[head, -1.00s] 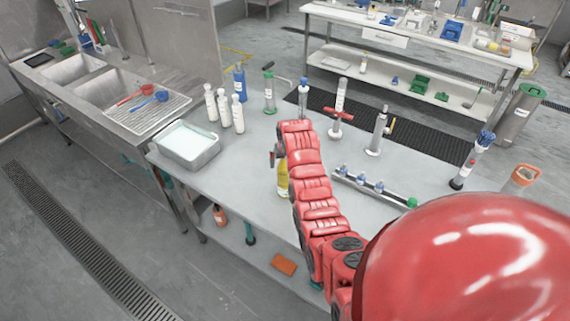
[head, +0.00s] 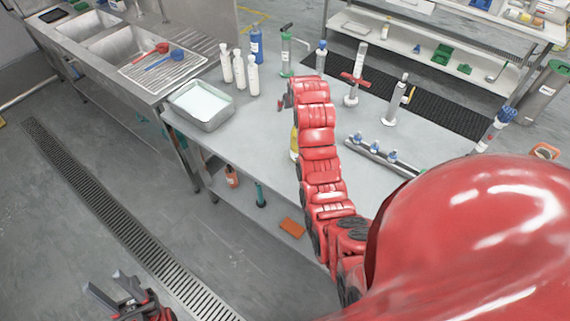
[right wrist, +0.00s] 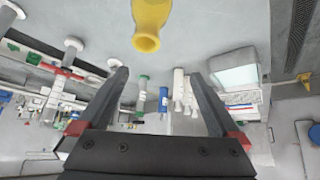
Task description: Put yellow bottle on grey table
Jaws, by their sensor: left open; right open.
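The yellow bottle (head: 294,142) stands on the grey table (head: 258,120), mostly hidden behind my red right arm in the head view. In the right wrist view the bottle (right wrist: 150,22) shows at the top, its open neck pointing toward the camera side. My right gripper (right wrist: 157,74) is open with nothing between its fingers, the bottle beyond the tips. In the head view only a small dark part of the right gripper shows beside the arm's far end. My left gripper (head: 118,284) is open and empty at the bottom left, above the floor, away from the table.
On the table are a metal tray (head: 207,119), several white bottles (head: 239,70), a blue bottle (head: 256,44), a green-topped cylinder (head: 286,52) and a rack of blue-capped pieces (head: 378,153). A sink counter (head: 85,62) stands left. The table's front-left surface is clear.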

